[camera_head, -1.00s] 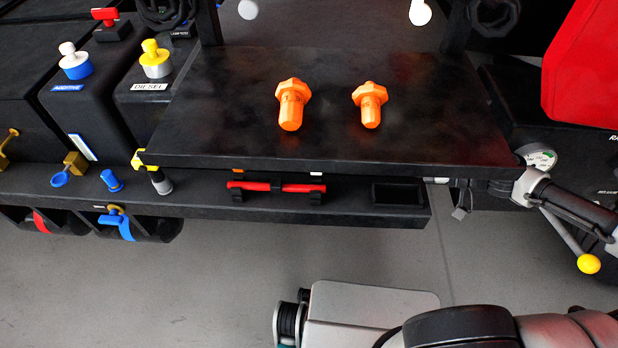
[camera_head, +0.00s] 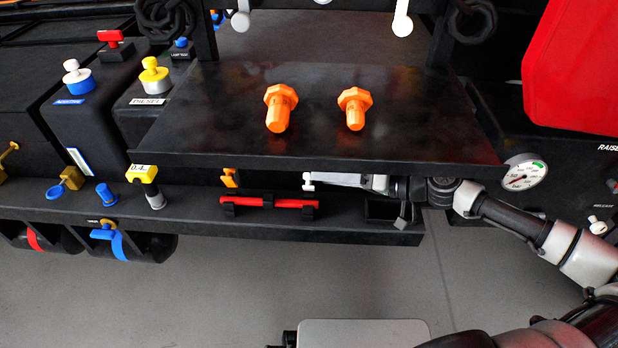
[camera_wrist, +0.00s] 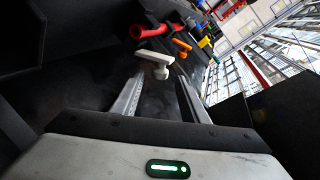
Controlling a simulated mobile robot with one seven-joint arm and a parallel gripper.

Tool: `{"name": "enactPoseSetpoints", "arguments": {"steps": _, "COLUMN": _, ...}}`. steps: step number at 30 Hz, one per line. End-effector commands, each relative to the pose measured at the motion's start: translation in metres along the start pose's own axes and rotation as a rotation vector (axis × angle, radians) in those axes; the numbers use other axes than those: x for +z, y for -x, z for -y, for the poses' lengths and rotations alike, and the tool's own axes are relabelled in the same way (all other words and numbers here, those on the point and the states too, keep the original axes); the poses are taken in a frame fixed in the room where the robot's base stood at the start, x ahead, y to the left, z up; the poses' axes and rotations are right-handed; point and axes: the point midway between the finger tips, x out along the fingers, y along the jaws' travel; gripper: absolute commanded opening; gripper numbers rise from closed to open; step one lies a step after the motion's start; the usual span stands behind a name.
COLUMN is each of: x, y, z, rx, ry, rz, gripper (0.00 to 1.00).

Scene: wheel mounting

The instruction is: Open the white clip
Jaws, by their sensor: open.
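The white clip (camera_wrist: 153,58) is in the upper middle of the wrist view, with a long flat top and a short stem. In the head view it shows small and white (camera_head: 308,182) under the dark shelf's front edge. My gripper (camera_wrist: 160,80) is open, its two metal fingers pointing at the clip. The clip's stem is at or just beyond the gap between the fingertips; I cannot tell if they touch it. In the head view my gripper (camera_head: 318,179) reaches leftward beneath the shelf, partly hidden by it.
The dark shelf (camera_head: 210,140) carries two orange bolts (camera_head: 279,108) (camera_head: 355,108) and overhangs my gripper. An orange clip (camera_head: 230,178) is left of the white one. A red bar (camera_head: 268,202) lies on the lower ledge in front. A gauge (camera_head: 524,175) is near my arm at right.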

Motion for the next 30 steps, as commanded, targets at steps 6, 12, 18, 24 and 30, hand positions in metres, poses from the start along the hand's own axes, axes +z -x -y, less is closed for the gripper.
{"name": "enactPoseSetpoints", "arguments": {"steps": 6, "x": 0.001, "y": -0.039, "z": -0.001, "rx": 0.000, "ry": 0.001, "rz": 0.001, "gripper": 0.40}}
{"name": "enactPoseSetpoints", "arguments": {"steps": 12, "x": 0.000, "y": -0.054, "z": 0.000, "rx": 0.000, "ry": -0.001, "rz": 0.000, "gripper": 0.40}}
{"name": "enactPoseSetpoints", "arguments": {"steps": 18, "x": 0.000, "y": -0.055, "z": -0.001, "rx": 0.001, "ry": -0.001, "rz": 0.000, "gripper": 0.40}}
{"name": "enactPoseSetpoints", "arguments": {"steps": 24, "x": 0.000, "y": -0.055, "z": -0.001, "rx": 0.001, "ry": -0.001, "rz": 0.000, "gripper": 0.23}}
{"name": "enactPoseSetpoints", "arguments": {"steps": 30, "x": 0.000, "y": -0.055, "z": -0.001, "rx": 0.001, "ry": -0.001, "rz": 0.000, "gripper": 0.00}}
